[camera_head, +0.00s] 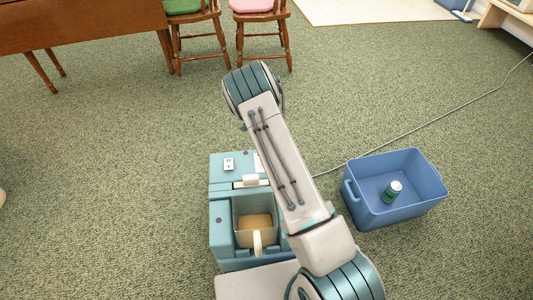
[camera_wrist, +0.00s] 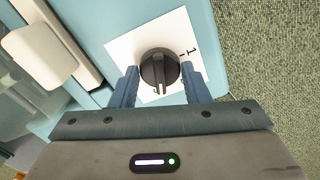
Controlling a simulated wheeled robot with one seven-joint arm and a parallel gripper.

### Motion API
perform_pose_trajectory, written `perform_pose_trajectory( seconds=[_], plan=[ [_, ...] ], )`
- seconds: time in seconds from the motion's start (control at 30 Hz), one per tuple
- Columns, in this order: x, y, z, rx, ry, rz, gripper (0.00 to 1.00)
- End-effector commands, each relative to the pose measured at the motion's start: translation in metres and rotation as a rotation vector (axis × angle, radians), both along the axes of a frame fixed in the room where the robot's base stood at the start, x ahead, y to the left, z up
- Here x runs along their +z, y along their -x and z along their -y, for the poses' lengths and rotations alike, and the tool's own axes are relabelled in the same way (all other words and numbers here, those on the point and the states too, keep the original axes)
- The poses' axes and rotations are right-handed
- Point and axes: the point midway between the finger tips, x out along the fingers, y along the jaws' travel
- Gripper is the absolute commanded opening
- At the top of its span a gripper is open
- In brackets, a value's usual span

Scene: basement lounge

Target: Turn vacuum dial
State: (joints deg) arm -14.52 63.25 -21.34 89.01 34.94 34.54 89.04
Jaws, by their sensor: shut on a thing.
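The vacuum dial is a round black knob (camera_wrist: 160,70) on a white label plate (camera_wrist: 125,48) with a "1" and a tick mark to the right of the knob. In the wrist view my gripper (camera_wrist: 162,88) has its two blue fingers on either side of the knob, shut on it. The plate is on a light-blue machine (camera_head: 228,190), which stands on the carpet in the head view. There my arm covers the machine's right side, hiding the dial and my gripper.
The machine holds a clear container (camera_head: 242,212) with tan contents and a pale handle. A cord (camera_head: 440,110) runs across the carpet. A wooden table (camera_head: 80,25) and two chairs are at the back.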

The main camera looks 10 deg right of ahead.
Motion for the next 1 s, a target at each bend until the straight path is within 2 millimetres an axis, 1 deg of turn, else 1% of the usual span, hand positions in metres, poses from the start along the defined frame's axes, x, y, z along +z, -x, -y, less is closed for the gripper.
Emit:
perform_pose_trajectory(
  seconds=[0.2, 0.4, 0.93, 0.97, 1.0],
  plan=[
    [0.0009, -0.0001, -0.0012, -0.118, -0.001, 0.000, 0.19],
    [0.0003, -0.0001, -0.0008, -0.179, -0.001, 0.000, 0.19],
    [-0.0002, -0.0003, -0.0009, -0.203, -0.002, 0.001, 0.19],
    [-0.0002, -0.0002, -0.0008, -0.203, -0.001, 0.000, 0.45],
    [-0.0002, -0.0002, -0.0008, -0.203, -0.001, 0.000, 0.56]
  ],
)
